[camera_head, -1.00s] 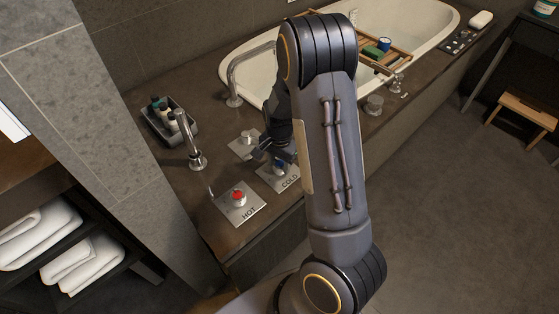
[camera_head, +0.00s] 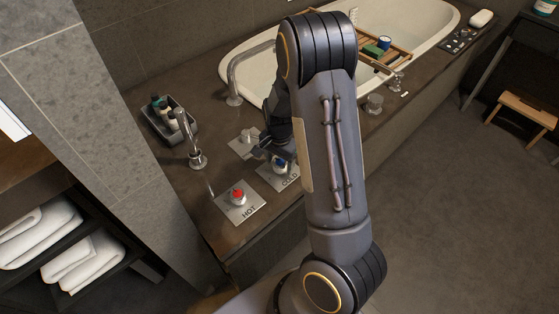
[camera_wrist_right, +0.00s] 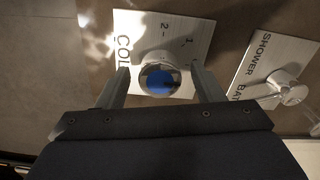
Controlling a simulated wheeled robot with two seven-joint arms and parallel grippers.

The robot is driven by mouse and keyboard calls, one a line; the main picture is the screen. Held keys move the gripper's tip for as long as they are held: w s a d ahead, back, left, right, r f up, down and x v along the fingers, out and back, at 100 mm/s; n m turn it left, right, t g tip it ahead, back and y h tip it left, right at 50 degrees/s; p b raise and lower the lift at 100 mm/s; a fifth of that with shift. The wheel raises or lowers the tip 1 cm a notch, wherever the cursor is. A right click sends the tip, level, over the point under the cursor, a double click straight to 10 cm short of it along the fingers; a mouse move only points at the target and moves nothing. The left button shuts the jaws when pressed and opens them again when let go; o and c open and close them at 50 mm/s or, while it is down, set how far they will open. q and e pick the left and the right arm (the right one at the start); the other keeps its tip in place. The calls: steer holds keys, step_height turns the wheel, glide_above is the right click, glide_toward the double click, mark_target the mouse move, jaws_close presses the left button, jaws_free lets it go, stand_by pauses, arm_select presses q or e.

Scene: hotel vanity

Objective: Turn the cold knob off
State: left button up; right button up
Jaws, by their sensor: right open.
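The cold knob is a silver knob with a blue top on a metal plate lettered COLD. In the head view the cold knob (camera_head: 280,162) is partly covered by my right gripper (camera_head: 272,156). In the right wrist view the cold knob (camera_wrist_right: 159,75) sits between the two fingers of the right gripper (camera_wrist_right: 161,82), with a finger on each side. The right gripper is open around it, and I cannot tell whether a finger touches it. The cold plate (camera_wrist_right: 192,28) shows marks such as "1" and "2". My left gripper is not in view.
A red-topped hot knob (camera_head: 238,196) stands in front of the cold plate. The shower/bath knob (camera_wrist_right: 290,92) is close beside it in the wrist view. A curved faucet (camera_head: 190,140), a toiletry tray (camera_head: 182,128) and the bathtub (camera_head: 240,66) are nearby.

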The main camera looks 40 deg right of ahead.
mark_target(279, 162)
step_height(279, 162, up, 8)
steer(key=shift+f+p, duration=0.15)
steer(key=shift+p, duration=0.85)
steer(key=s+a+r+n+t+y, duration=0.4)
steer(key=s+a+r+n+t, duration=0.2)
steer(key=s+a+r+n, duration=0.9)
steer(key=s+r+m+p, duration=0.1)
steer(key=s+r+p, duration=0.2)
steer(key=r+p, duration=1.1)
steer(key=shift+s+d+r+m, duration=0.15)
steer(key=shift+s+r+m, duration=0.15)
steer(key=shift+r+m, duration=0.1)
steer(key=shift+f, duration=0.1)
